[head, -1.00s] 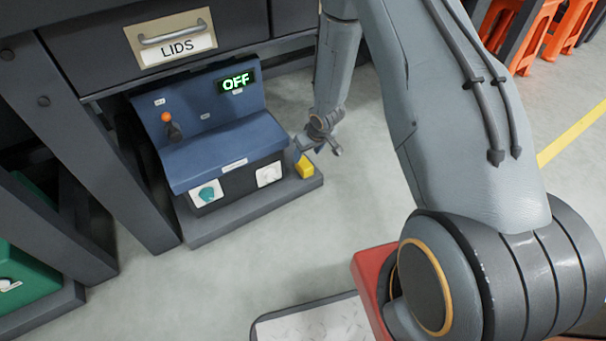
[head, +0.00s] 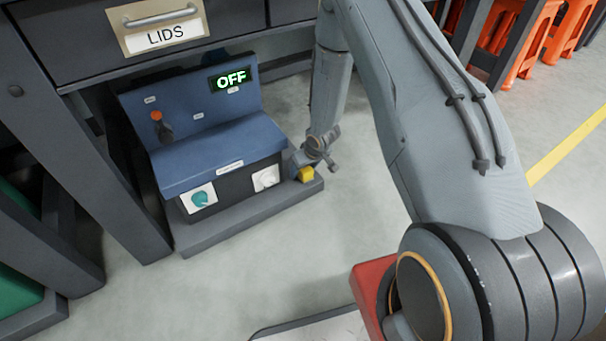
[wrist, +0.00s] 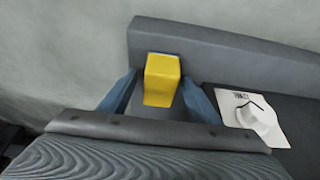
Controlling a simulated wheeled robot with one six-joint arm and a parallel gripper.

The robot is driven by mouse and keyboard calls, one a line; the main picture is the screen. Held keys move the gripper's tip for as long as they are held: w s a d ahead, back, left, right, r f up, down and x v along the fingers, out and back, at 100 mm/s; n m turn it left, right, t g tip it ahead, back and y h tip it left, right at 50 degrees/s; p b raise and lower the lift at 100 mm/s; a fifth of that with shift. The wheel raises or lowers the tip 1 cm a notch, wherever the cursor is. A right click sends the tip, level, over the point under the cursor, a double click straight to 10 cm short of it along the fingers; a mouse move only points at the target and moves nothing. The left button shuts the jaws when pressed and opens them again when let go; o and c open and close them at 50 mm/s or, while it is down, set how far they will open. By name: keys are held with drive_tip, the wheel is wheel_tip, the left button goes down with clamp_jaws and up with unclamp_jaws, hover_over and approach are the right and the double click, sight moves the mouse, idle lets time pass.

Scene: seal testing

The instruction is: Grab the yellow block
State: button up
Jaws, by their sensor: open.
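The yellow block (head: 306,174) sits on the right end of the grey base ledge, beside the blue control unit. In the wrist view the yellow block (wrist: 161,79) lies between the two blue fingers of my gripper (wrist: 158,92). The fingers are apart, one on each side of the block. I cannot tell whether either finger touches it. In the head view my gripper (head: 297,164) is just above and beside the block and hides part of it.
The blue control unit (head: 215,150) stands on the grey base (head: 205,235), with an orange-tipped lever and a lit OFF display (head: 231,78). A white dial plate (wrist: 255,118) is right of the gripper. A LIDS drawer (head: 165,36) is above. Open floor lies in front.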

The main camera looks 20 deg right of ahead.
drive_tip(key=shift+f, duration=0.1)
drive_tip(key=c, duration=1.3)
wheel_tip(320, 180, up, 18)
drive_tip(key=p, duration=1.1)
